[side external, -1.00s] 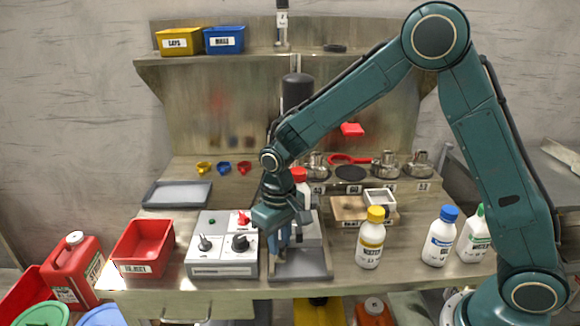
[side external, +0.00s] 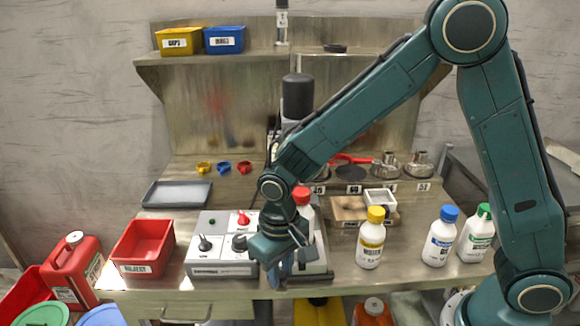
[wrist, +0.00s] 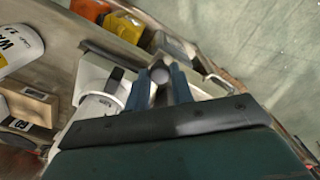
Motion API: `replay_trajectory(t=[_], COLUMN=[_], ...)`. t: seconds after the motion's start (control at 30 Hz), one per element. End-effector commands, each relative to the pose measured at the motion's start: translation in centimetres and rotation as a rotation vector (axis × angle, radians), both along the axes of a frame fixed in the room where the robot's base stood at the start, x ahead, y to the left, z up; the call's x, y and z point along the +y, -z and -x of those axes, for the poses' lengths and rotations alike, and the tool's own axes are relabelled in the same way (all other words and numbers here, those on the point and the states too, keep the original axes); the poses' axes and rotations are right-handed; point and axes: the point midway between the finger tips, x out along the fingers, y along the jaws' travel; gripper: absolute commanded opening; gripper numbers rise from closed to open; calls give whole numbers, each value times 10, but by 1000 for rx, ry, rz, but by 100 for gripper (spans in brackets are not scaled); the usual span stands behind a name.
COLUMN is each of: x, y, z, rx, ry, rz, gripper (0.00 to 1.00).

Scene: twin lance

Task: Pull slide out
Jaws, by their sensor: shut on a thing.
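My gripper (side external: 280,276) is low at the front edge of the bench, over the front of a grey flat-based machine (side external: 316,268). In the wrist view its blue fingers (wrist: 160,92) are shut on a round grey knob (wrist: 159,75). The knob looks like the slide's handle, but the slide itself is mostly hidden behind my gripper and wrist. How far the slide is out cannot be told.
A control box (side external: 222,262) with knobs stands close on the left, and a red bin (side external: 143,250) beyond it. Yellow-capped (side external: 371,240), blue-capped (side external: 440,238) and green-capped (side external: 477,235) bottles stand on the right. A red-capped bottle (side external: 302,207) is behind my wrist.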

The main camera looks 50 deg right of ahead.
Motion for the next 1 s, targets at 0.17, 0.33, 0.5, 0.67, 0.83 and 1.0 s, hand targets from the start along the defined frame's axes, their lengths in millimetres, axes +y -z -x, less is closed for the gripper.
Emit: replay_trajectory(t=[0.17, 0.33, 0.5, 0.67, 0.83, 1.0], x=[5, 4, 3, 3, 3, 3], y=[0, 0, 0, -3, -13, -33], z=[4, 3, 3, 2, 2, 1], rx=[9, 8, 7, 5, 3, 1], ry=[-16, -13, -11, -9, -9, -9], rz=[-8, -7, -6, -6, -6, -7], gripper=[27, 45, 45, 45, 45, 45])
